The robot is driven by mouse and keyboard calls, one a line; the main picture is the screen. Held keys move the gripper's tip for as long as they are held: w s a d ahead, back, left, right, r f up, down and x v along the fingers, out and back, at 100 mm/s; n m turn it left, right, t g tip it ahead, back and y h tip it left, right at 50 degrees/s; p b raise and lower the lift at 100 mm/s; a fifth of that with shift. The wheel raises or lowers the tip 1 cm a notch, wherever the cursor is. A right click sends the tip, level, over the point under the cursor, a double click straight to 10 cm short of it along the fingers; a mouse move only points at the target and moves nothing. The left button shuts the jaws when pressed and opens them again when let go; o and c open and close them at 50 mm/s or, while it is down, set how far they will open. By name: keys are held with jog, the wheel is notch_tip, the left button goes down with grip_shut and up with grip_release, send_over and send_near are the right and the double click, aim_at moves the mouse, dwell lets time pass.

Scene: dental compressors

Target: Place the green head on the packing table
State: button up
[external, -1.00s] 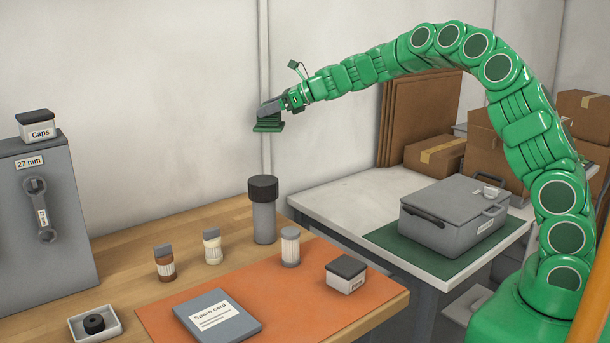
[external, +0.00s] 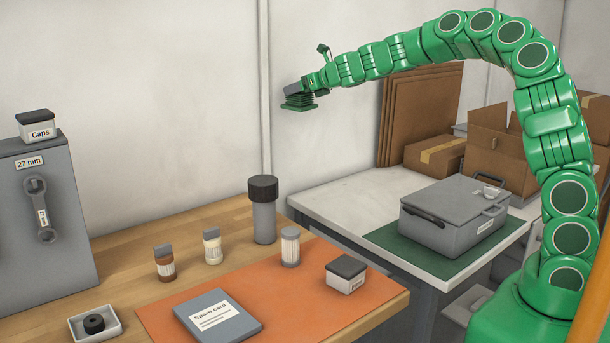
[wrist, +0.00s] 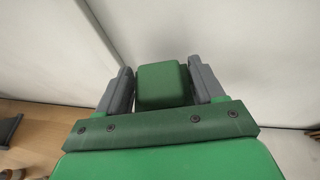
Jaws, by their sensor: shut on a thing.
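The green head (external: 298,102) is a ribbed green block. My gripper (external: 292,90) is shut on it and holds it in the air, high in front of the wall. In the wrist view the green head (wrist: 162,84) shows as a smooth-topped green block between the two grey fingers of my gripper (wrist: 162,88). The packing table (external: 340,203) has a pale top and stands to the right of the wooden bench. The head is above the level of both tops, near the gap between them and toward the wall.
A grey case (external: 455,215) stands on a green mat (external: 405,250) on the packing table. Cardboard boxes (external: 435,155) and flat brown sheets (external: 420,110) are behind it. The wooden bench (external: 120,245) holds a dark-capped grey cylinder (external: 264,215) and small filters. The table's back left is bare.

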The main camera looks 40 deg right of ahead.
jog(key=shift+s+d+f+m+h, duration=0.1)
jog(key=shift+d+f+m+h, duration=0.15)
jog(key=shift+d+m+h, duration=0.35)
jog(key=d+f+m+g+h, duration=0.1)
jog(key=d+f+m+h, duration=0.45)
jog(key=f, duration=0.35)
jog(key=m+g+h, duration=1)
jog(key=m+g, duration=0.2)
jog(key=m, duration=0.2)
send_over(367, 208)
notch_tip(367, 208, down, 12)
jog(key=shift+a, duration=0.1)
jog(key=shift+y, duration=0.25)
jog(key=shift+f, duration=4.95)
